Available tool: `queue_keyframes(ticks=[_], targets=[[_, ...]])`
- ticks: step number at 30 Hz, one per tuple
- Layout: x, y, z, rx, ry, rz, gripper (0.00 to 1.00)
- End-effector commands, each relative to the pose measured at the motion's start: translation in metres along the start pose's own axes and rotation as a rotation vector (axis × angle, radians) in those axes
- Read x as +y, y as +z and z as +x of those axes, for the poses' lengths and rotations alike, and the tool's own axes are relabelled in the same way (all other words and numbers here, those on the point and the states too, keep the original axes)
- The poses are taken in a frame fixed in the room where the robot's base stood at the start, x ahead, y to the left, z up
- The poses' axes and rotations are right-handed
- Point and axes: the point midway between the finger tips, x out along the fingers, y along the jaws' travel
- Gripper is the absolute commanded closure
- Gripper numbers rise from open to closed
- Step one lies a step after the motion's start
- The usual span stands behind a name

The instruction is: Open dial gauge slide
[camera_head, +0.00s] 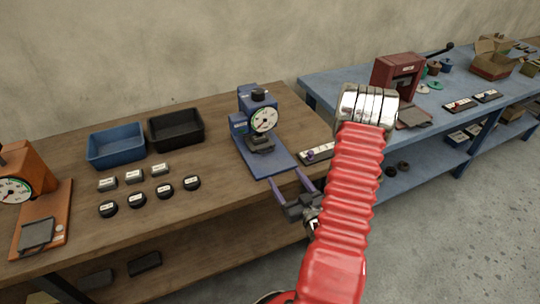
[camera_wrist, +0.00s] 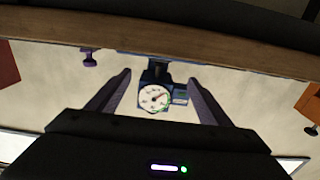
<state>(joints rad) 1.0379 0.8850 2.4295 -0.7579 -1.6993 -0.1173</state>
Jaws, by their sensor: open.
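The blue dial gauge (camera_head: 263,121) stands on the brown bench, its round white dial facing out, with a flat blue base plate (camera_head: 270,165) in front. A dark strip (camera_head: 324,151) with a white label and a purple knob (camera_head: 311,156) lies to its right; I take this as the slide, but its position is unclear. My gripper (camera_head: 290,182) is open and empty, in front of the base plate near the bench's front edge. The wrist view, upside down, shows the gauge (camera_wrist: 155,98) between my open fingers (camera_wrist: 160,77) and the purple knob (camera_wrist: 89,57) to the left.
An orange gauge (camera_head: 28,180) stands far left. Blue (camera_head: 116,148) and black (camera_head: 176,130) bins sit at the back, with several small blocks and black round pieces (camera_head: 164,184) before them. A blue bench with a red press (camera_head: 397,72) stands right. The front bench middle is bare.

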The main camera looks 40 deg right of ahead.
Motion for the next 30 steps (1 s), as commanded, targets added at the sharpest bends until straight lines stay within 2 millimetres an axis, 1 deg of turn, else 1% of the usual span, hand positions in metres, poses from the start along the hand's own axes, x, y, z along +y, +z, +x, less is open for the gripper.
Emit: queue_keyframes(ticks=[8, 13, 17, 30], targets=[[-0.001, 0.000, 0.003, -0.001, -0.002, -0.002, 0.28], [-0.001, 0.000, 0.015, -0.002, -0.003, -0.003, 0.28], [-0.002, 0.000, 0.031, 0.000, -0.004, -0.003, 0.28], [-0.002, 0.000, 0.100, -0.001, -0.004, -0.003, 0.28]])
